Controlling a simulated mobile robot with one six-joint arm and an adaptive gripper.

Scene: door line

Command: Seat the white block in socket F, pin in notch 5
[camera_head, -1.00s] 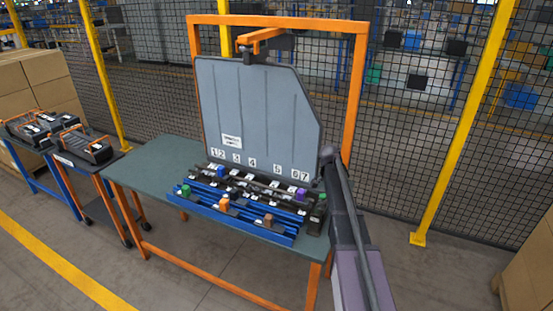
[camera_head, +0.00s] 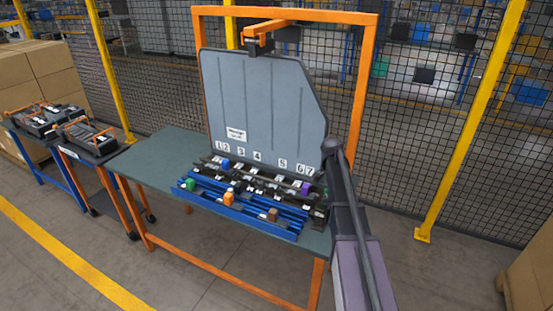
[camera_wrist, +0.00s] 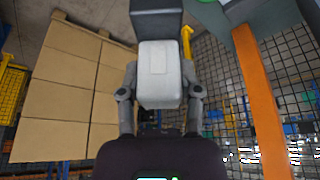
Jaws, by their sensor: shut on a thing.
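My gripper (camera_wrist: 160,103) is shut on the white block (camera_wrist: 158,72) in the wrist view, with one finger on each side. A dark grey piece (camera_wrist: 157,20) shows at the block's far end; I cannot tell whether it belongs to the block. In the head view the gripper and white block are hidden or too small to make out near my arm. The dark socket row (camera_head: 262,180) runs along the foot of the grey door panel (camera_head: 265,110). Number labels 1 to 7 stand above it, with 5 (camera_head: 283,164) right of centre. Socket letters and the pin are not readable.
Blue (camera_head: 225,163) and purple (camera_head: 305,187) blocks sit in the dark row. Green (camera_head: 190,184), orange (camera_head: 229,198) and brown (camera_head: 273,214) blocks are at the blue rails (camera_head: 250,222). An orange frame (camera_head: 366,90) surrounds the panel. The green table (camera_head: 150,165) is clear at left.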

